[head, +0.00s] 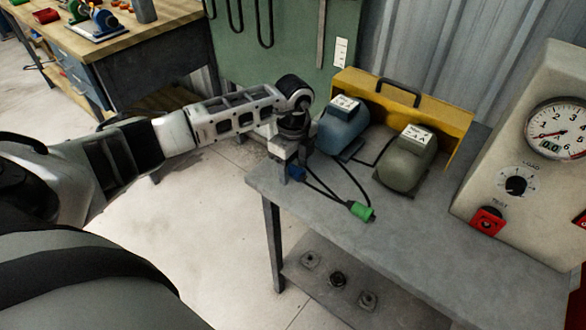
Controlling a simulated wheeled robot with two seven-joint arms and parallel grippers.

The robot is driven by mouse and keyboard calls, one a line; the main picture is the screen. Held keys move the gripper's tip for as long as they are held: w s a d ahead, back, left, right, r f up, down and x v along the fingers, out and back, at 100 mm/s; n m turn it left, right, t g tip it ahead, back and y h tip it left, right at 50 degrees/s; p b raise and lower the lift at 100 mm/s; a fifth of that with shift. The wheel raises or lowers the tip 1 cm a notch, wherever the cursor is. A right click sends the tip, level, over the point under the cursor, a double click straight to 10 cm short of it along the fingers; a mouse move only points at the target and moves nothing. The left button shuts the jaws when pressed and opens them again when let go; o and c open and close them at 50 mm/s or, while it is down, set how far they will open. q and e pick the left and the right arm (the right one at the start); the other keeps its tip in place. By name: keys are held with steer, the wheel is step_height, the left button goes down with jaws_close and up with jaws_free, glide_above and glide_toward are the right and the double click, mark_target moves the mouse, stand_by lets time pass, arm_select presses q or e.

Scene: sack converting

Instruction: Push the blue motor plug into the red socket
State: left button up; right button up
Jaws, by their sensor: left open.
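The blue plug (296,173) is at the left edge of the grey table, on a black cable. My left gripper (290,168) points down right at this plug, and its jaws are open. The fingers partly hide the plug, so I cannot tell whether they touch it. The red socket (487,222) is on the lower front of the beige test panel (520,165) at the right, well apart from the plug. The blue motor (343,132) stands at the back of the table, just right of my left wrist. My right gripper is not in view.
A green plug (362,211) lies on the grey table (420,235), near a grey-green motor (405,160). A yellow stand with a handle (440,120) rises behind the motors. The tabletop between green plug and panel is clear. A lower shelf (320,265) holds small parts.

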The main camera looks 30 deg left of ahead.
arm_select(q)
steer(key=c, duration=1.1)
steer(key=shift+o, duration=0.2)
steer(key=shift+r, duration=0.1)
